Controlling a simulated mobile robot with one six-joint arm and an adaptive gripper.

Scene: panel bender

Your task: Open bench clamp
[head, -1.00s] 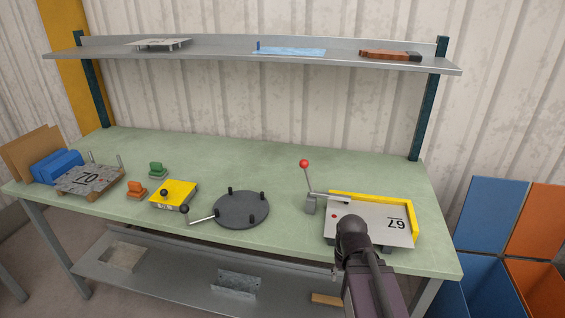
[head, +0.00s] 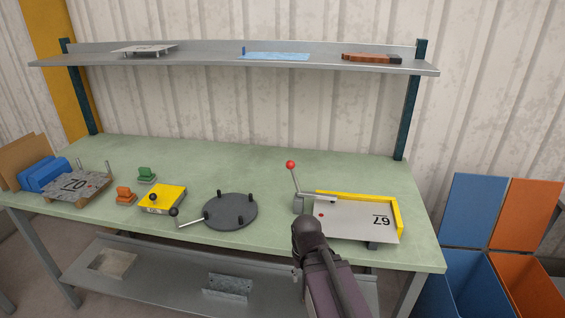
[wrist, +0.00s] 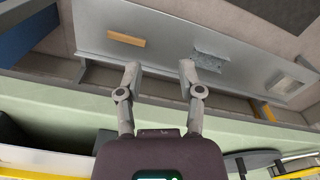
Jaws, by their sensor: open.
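The bench clamp (head: 299,204) stands on the green bench at the left edge of a grey plate marked 67 (head: 350,218). Its lever is raised, leaning slightly left, with a red ball knob (head: 290,164) on top. Its clamp arm reaches right over the plate. My arm is in front of the clamp and plate in the head view, hiding part of the bench front; its fingers cannot be made out there. In the wrist view my gripper (wrist: 158,68) is open and empty, its fingers apart over the bench's front edge and lower shelf. The clamp is not visible in that view.
A yellow L-shaped fence (head: 355,195) borders the plate. Left of the clamp are a dark round turntable (head: 230,212) with pegs and a crank, and a yellow block (head: 165,196). Blue and orange bins (head: 480,260) stand right. The bench behind the clamp is clear.

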